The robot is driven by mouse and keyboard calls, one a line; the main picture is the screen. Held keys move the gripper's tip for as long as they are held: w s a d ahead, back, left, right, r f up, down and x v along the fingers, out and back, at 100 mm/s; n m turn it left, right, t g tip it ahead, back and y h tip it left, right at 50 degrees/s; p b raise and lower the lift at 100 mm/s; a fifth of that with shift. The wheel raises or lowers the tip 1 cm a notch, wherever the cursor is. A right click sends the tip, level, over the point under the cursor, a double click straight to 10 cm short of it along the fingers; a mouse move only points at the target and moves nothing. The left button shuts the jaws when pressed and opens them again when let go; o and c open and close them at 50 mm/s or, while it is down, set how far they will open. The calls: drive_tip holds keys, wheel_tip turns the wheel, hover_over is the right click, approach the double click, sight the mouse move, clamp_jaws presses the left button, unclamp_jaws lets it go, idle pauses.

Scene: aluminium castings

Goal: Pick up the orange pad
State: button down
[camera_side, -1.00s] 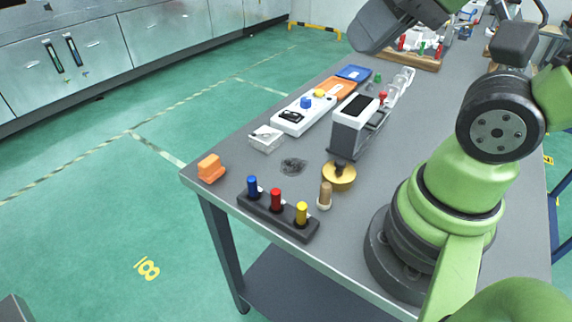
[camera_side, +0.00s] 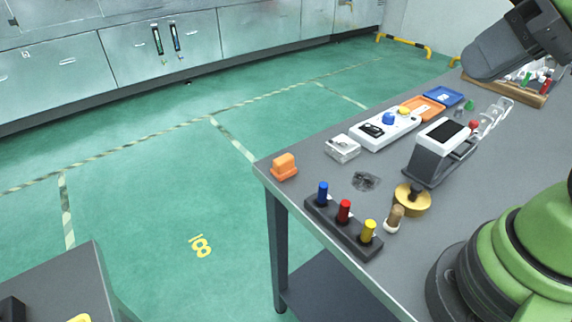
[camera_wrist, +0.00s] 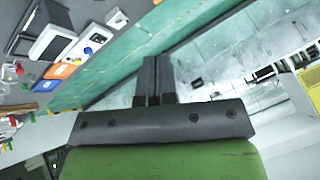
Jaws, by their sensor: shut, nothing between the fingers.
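The orange pad (camera_side: 284,167), a small block with a raised grip on top, sits at the far left corner of the grey table in the side view. I cannot make it out in the wrist view. My gripper (camera_wrist: 158,62) is in the wrist view with its two dark fingers together and nothing between them.
A black holder (camera_side: 338,226) with blue, red and yellow pegs stands near the pad.

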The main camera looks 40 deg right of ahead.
drive_tip(key=shift+c, duration=1.6)
unclamp_jaws()
drive_tip(key=shift+w, duration=0.1)
drive_tip(key=n+g+h, duration=0.1)
drive_tip(key=n+g, duration=0.2)
drive_tip(key=g, duration=0.3)
hover_over(284, 158)
drive_tip(key=s, duration=0.3)
wheel_tip(284, 158, down, 11)
drive_tip(key=shift+n+g+h, duration=0.5)
drive_tip(key=shift+g, duration=0.1)
drive_tip(key=w+f, duration=0.1)
drive_tip(key=f, duration=0.3)
drive_tip(key=w+f, duration=0.1)
drive_tip(key=f, duration=0.4)
drive_tip(key=w+f, duration=0.1)
drive_tip(key=f, duration=0.3)
drive_tip(key=shift+a+f, duration=0.25)
drive_tip(key=shift+a, duration=0.15)
drive_tip(key=shift+d+f, duration=0.2)
drive_tip(key=shift+f, duration=1.3)
drive_tip(key=shift+d+f, duration=0.15)
drive_tip(key=shift+f, duration=1.3)
